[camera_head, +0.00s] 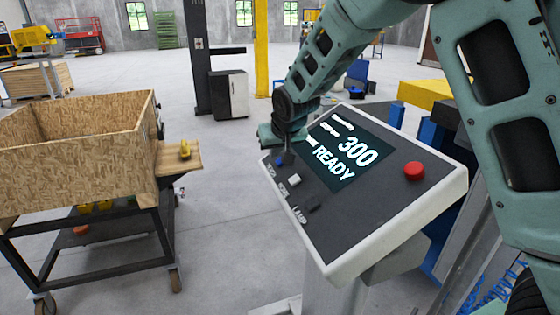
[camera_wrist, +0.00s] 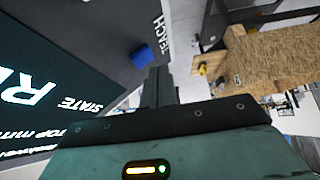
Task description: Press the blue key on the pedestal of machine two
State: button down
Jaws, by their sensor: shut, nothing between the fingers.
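The pedestal panel (camera_head: 370,215) is a tilted dark face with a white rim. Its screen (camera_head: 345,150) reads "300" and "READY". The blue key (camera_head: 279,161) sits near the panel's far left corner, and it also shows in the wrist view (camera_wrist: 142,56) beside the label "TEACH". My gripper (camera_head: 288,157) is shut and empty, pointing down at the panel right by the blue key. In the wrist view my fingertips (camera_wrist: 160,72) appear just below and right of the key. I cannot tell whether they touch the panel.
A white key (camera_head: 294,180) and a dark key (camera_head: 313,203) follow along the panel's left edge. A red button (camera_head: 414,170) is at the right. A wooden crate (camera_head: 70,155) on a black cart stands left, with clear floor between.

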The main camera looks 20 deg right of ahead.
jog(key=shift+f, duration=0.15)
jog(key=shift+d+f+b, duration=0.2)
jog(key=shift+b, duration=0.1)
jog(key=shift+d+f+b, duration=0.25)
jog(key=shift+f+b, duration=0.1)
jog(key=shift+f, duration=0.1)
dwell(0.9)
dwell(0.4)
jog(key=shift+a+r+p, duration=0.45)
jog(key=shift+r, duration=0.35)
jog(key=r+p, duration=0.1)
jog(key=a+r, duration=0.1)
jog(key=r, duration=0.1)
jog(key=a+r+p, duration=0.1)
jog(key=shift+a+r+p, duration=0.15)
jog(key=shift+a+p, duration=0.1)
jog(key=shift+p, duration=0.1)
dwell(0.5)
